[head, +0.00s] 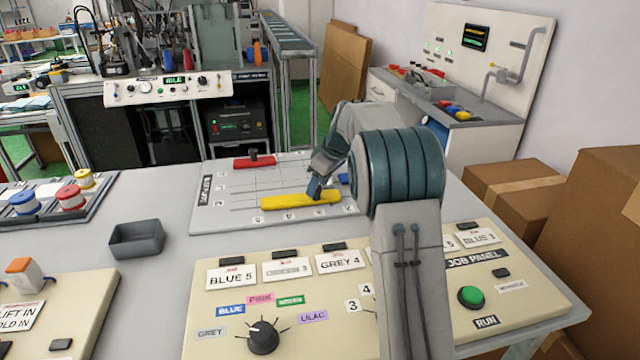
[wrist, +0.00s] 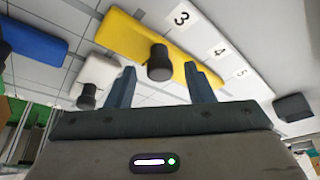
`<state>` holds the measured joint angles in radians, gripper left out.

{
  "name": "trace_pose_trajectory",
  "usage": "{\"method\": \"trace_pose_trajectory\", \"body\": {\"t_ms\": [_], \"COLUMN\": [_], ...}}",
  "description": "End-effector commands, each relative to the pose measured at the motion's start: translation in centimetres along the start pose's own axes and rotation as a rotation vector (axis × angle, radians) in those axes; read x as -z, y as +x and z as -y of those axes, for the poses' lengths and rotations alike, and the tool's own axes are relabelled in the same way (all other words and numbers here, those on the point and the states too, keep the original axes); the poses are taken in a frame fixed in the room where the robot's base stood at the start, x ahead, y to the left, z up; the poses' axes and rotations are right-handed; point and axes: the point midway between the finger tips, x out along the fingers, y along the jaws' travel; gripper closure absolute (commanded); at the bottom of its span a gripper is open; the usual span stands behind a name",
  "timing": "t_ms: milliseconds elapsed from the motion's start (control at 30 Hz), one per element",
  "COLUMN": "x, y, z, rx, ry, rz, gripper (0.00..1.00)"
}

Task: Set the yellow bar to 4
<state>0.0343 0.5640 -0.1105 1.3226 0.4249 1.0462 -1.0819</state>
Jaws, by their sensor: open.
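The yellow bar (head: 300,201) lies along the front edge of the white numbered board (head: 215,222). It also shows in the wrist view (wrist: 125,37), with a dark round knob (wrist: 158,58) standing on it. Number labels 3, 4 and 5 (wrist: 220,52) run beside the bar; I cannot tell exactly which number it is set at. My gripper (head: 317,193) is over the bar, pointing down. In the wrist view its two blue fingers (wrist: 160,70) are apart, one on each side of the knob, with gaps visible.
A white bar (wrist: 98,72) with a knob and a blue bar (wrist: 35,42) lie beside the yellow one. A red bar (head: 255,163) is at the board's back. A job panel (head: 210,300) with a dial and green button stands in front, and a grey tray (head: 137,238) left.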

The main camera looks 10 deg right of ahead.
Motion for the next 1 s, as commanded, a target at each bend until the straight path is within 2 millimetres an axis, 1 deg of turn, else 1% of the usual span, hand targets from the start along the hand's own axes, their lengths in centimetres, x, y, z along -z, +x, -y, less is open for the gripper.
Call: {"method": "trace_pose_trajectory", "body": {"t_ms": [233, 267, 300, 367, 400, 433, 533, 600, 667, 800, 900, 1000], "x": [0.0, 0.0, 0.0, 0.0, 0.0, 0.0, 0.1, 0.5, 1.3, 3.5, 4.8, 5.4], "y": [0.1, 0.1, 0.1, 0.1, 0.1, 0.1, 0.1, 0.2, 0.5, 1.4, 1.9, 2.2], "z": [0.0, 0.0, 0.0, 0.0, 0.0, 0.0, 0.1, 0.6, 1.3, 3.8, 5.1, 5.8], "rx": [0.000, 0.000, 0.000, 0.000, 0.000, 0.000, 0.000, 0.001, 0.002, 0.003, 0.003, 0.000], "ry": [0.000, 0.000, 0.000, 0.000, 0.000, 0.000, -0.001, -0.003, -0.005, -0.007, -0.005, -0.002], "rz": [0.000, 0.000, 0.000, 0.000, 0.000, 0.000, 0.000, 0.000, 0.000, 0.000, 0.000, 0.000], "gripper": [0.52, 0.58, 0.69, 0.85, 0.97, 1.00, 1.00, 1.00, 1.00, 1.00, 1.00, 1.00]}}
